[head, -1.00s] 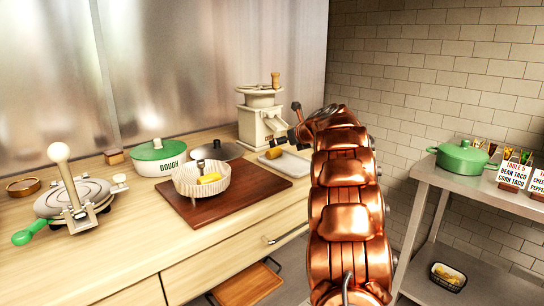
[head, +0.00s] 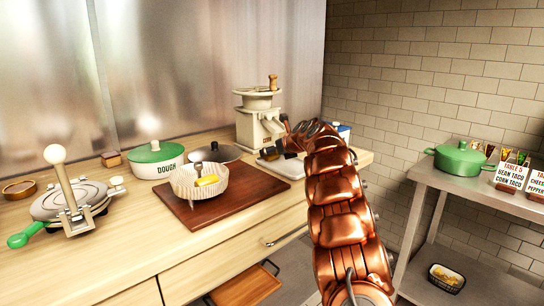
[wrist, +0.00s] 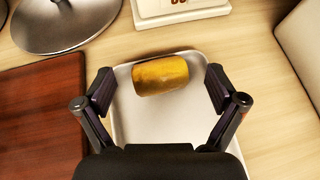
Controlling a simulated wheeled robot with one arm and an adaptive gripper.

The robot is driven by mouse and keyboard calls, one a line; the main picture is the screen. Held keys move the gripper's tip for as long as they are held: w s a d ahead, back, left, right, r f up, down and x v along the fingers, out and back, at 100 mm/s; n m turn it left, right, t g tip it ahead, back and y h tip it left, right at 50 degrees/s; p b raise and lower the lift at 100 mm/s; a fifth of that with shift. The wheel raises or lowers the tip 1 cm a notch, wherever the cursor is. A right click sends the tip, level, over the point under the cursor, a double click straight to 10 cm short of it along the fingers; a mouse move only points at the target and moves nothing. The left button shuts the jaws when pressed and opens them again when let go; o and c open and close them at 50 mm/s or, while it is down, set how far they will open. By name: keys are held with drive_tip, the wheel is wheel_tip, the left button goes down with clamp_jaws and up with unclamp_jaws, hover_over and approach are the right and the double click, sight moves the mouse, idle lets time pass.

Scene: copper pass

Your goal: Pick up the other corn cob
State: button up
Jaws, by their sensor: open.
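A yellow-brown corn cob (wrist: 160,75) lies crosswise at the far end of a pale tray (wrist: 135,130) in the wrist view. My gripper (wrist: 161,84) is open, with one finger on either side of the cob and gaps to both. In the head view my gripper (head: 284,146) is over the counter tray (head: 291,168) and largely hides the cob there. A yellow piece (head: 207,181), possibly another cob, lies in a white fluted basket (head: 188,190) on a brown board (head: 235,203).
A cream grinder (head: 258,118) stands right behind the tray. A metal shelf (head: 425,175) with a green pot (head: 460,160) is at right.

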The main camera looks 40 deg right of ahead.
drive_tip(key=c, duration=1.2)
drive_tip(key=shift+c, duration=0.2)
